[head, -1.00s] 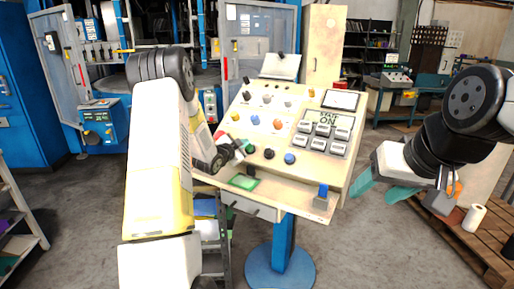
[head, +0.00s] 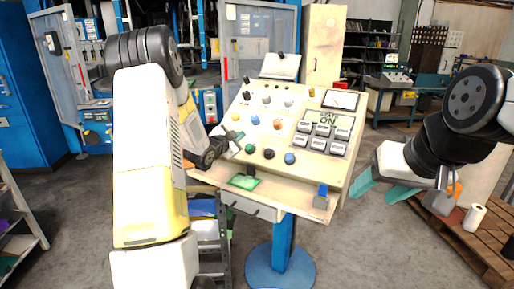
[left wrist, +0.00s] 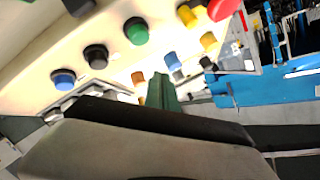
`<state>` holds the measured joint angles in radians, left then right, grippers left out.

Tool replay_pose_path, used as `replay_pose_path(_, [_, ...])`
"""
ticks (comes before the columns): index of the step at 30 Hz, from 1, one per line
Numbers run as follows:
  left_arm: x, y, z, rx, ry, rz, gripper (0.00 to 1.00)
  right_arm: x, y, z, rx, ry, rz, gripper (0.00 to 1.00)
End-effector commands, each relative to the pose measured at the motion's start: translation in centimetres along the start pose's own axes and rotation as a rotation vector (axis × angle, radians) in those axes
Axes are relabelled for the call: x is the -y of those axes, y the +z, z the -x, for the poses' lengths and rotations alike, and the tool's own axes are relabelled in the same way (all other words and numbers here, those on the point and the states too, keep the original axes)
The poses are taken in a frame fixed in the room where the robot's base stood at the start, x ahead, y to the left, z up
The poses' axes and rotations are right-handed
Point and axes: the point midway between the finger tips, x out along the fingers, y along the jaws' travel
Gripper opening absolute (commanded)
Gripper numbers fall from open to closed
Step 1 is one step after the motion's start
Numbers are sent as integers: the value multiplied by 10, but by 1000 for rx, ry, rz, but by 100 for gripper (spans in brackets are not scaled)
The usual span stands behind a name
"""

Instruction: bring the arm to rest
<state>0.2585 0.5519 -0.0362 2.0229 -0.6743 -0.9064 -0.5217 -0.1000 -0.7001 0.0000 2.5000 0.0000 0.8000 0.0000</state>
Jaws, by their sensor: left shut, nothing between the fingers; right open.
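My left arm reaches in from the left of the head view, bent at a black joint. My left gripper (head: 232,146) is beside the left edge of the sloped control panel (head: 308,160), largely hidden by its own wrist. In the left wrist view its green fingers (left wrist: 162,92) are together with nothing between them, with panel buttons behind. I cannot tell the gap to the panel. My right gripper (head: 378,192) is open and empty to the right of the panel, its teal fingers apart.
The console stands on a blue post (head: 283,245). It carries several coloured buttons, a white keypad (head: 322,135) and a gauge (head: 340,99). A green card (head: 243,182) lies on its front ledge. A pallet (head: 483,230) with a white roll (head: 474,219) is at right.

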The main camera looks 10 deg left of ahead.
Motion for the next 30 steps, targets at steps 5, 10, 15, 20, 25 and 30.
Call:
replay_pose_path(5, [0,0,0,0,1,0,0,0,0,0,0,0,0,57])
replay_pose_path(10, [0,0,0,0,1,0,0,0,0,0,0,0,0,57])
replay_pose_path(15, [0,0,0,0,1,0,0,0,0,0,0,0,0,57])
replay_pose_path(20, [6,-9,5,26,1,12,0,0,0,0,0,0,0,57])
replay_pose_path(25, [26,-42,39,157,-2,99,0,0,0,0,0,0,0,57])
replay_pose_path(30, [31,-77,103,334,6,266,0,0,0,0,0,0,0,57])
